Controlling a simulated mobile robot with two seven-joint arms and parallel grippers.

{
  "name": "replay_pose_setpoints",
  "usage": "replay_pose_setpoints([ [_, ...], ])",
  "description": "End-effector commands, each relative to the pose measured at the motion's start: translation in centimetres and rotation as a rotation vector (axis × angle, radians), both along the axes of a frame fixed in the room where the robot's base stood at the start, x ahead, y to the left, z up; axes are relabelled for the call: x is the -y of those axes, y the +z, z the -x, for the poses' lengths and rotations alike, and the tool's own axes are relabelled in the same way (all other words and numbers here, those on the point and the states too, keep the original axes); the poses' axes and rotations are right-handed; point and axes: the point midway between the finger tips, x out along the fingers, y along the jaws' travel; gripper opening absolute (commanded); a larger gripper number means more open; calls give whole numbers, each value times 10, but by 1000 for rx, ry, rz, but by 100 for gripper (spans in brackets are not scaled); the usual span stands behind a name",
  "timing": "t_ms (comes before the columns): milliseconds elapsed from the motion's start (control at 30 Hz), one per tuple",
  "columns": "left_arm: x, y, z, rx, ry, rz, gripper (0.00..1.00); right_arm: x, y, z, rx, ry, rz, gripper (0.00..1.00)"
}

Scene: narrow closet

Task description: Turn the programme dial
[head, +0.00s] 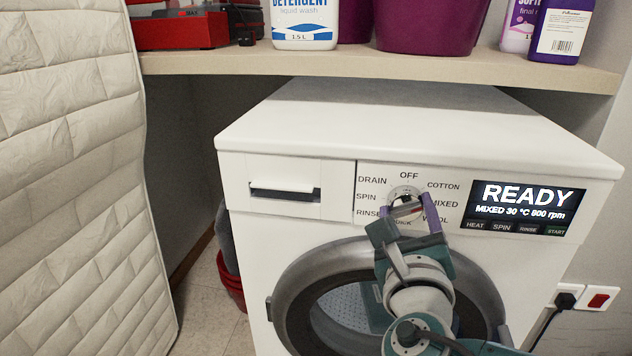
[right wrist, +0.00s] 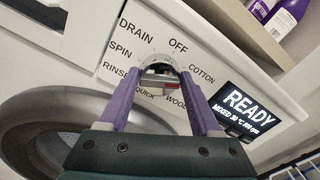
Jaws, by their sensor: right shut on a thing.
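The white washing machine (head: 300,130) has a programme dial (head: 404,192) on its front panel, ringed by labels such as OFF, COTTON, MIXED, WOOL, QUICK, RINSE, SPIN and DRAIN. My right gripper (head: 407,208) reaches up from below and is shut on the dial, one purple finger on each side. The right wrist view shows the dial (right wrist: 158,68) between the fingertips. The display (head: 524,207) reads READY, MIXED 30 °C 800 rpm. My left gripper is not in view.
A shelf (head: 380,68) overhangs the machine's back, with a detergent bottle (head: 305,22), purple containers and a red toolbox (head: 180,28). A padded quilted panel (head: 75,180) stands at left. The round door (head: 300,275) lies below the dial. A plug and switch (head: 598,297) are at right.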

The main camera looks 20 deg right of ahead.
Motion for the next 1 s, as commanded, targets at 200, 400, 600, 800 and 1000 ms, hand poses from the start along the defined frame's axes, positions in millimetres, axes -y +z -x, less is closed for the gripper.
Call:
replay_pose_setpoints([
  [200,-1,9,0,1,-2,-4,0,-1,2,-1,-105,-1,177,9],
  [400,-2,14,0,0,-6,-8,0,-1,2,-1,-206,-1,338,9],
  [600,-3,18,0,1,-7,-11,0,-1,1,-1,-305,-1,501,9],
  [800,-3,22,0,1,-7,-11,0,-1,0,-1,-400,-1,656,9],
  [1000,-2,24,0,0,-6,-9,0,-2,-1,-1,-480,-2,786,9],
])
